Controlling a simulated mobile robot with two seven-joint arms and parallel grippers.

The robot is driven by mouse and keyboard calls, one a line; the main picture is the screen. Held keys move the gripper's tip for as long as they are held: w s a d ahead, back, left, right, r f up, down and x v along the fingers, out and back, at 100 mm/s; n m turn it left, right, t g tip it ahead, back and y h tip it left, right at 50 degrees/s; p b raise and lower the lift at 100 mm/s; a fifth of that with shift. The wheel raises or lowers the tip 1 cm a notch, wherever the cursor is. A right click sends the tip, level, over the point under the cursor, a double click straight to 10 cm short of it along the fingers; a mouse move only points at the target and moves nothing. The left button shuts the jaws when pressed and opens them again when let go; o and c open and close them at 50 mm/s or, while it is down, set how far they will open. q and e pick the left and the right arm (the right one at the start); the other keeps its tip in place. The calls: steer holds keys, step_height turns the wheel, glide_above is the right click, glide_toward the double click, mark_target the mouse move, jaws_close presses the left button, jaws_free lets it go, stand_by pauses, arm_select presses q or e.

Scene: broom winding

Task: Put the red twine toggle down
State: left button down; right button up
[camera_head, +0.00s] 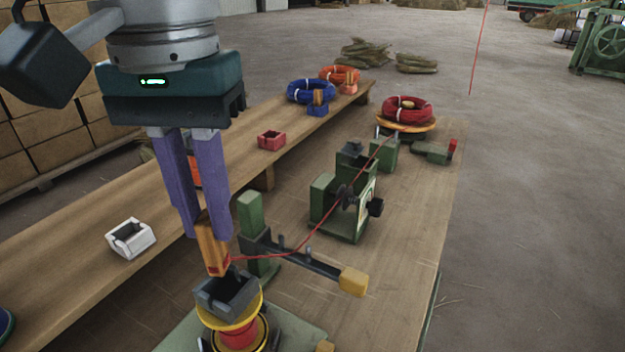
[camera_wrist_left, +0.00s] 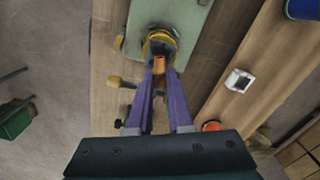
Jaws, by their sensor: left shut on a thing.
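My left gripper (camera_head: 207,232) is shut on the red twine toggle (camera_head: 216,258), an orange wooden block with a red mark near its lower end. The toggle is nearly upright, just above a dark grey open holder (camera_head: 228,295); I cannot tell whether they touch. The holder sits above a yellow-flanged spool with red on it (camera_head: 240,335). Red twine (camera_head: 310,240) runs from the toggle through the green tension device (camera_head: 345,205) to the red coil (camera_head: 406,112). In the left wrist view the toggle (camera_wrist_left: 158,64) shows between the purple fingers. My right gripper is out of view.
A green post with a dark arm and yellow end block (camera_head: 353,282) stands right of the toggle. A white holder (camera_head: 130,238) and a red holder (camera_head: 271,140) sit on the raised shelf at left. Blue (camera_head: 311,91) and orange coils (camera_head: 340,75) lie farther back.

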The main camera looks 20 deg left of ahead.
mark_target(215, 248)
arm_select(q)
step_height(215, 248, down, 4)
steer(key=shift+r+b, duration=0.1)
steer(key=shift+b, duration=0.25)
steer(key=shift+f, duration=0.3)
steer(key=c, duration=0.8)
jaws_free()
steer(key=shift+f, duration=0.15)
steer(key=shift+c, duration=0.2)
